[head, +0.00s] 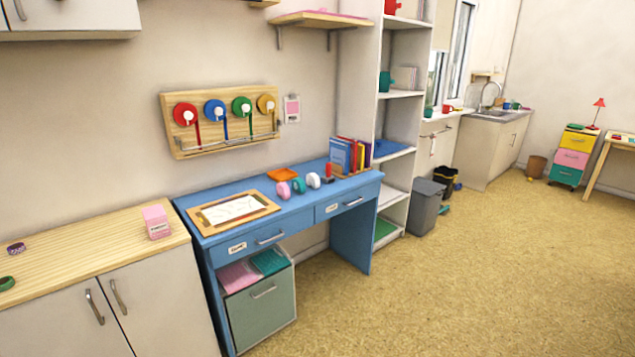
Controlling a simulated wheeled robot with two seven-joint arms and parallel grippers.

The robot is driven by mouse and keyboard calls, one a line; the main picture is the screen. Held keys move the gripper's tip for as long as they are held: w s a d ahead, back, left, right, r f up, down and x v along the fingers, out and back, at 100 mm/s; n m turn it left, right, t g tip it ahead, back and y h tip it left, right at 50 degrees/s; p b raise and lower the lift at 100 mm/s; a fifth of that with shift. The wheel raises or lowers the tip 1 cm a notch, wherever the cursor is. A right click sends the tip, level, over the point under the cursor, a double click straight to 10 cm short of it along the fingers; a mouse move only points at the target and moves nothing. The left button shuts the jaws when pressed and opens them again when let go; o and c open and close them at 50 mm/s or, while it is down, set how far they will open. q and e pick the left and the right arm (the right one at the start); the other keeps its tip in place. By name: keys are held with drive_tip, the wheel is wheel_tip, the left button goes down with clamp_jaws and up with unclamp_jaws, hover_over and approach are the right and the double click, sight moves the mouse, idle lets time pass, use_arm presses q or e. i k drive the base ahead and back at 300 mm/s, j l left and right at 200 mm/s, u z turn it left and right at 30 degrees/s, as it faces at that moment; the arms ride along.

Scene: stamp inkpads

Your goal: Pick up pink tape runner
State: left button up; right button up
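A small pink rounded object (284,190), which looks like the pink tape runner, stands on the blue desk (304,210) against the wall. A teal and pink one (299,186) is close to its right, and a white one (313,180) stands further right. They are small in the head view, so their details are hard to tell. Neither of my grippers is in view.
A wooden framed board (234,211) lies on the desk's left part, an orange tray (282,174) behind, a red stamp (329,173) and books (350,155) to the right. A pink box (156,222) stands on the left cabinet. The floor in front (440,280) is clear.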

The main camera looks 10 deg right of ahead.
sight(283, 190)
drive_tip(key=i+l+z, duration=0.2)
drive_tip(key=i+z, duration=0.2)
drive_tip(key=i, duration=0.3)
drive_tip(key=i+z, duration=0.4)
drive_tip(key=i, duration=0.35)
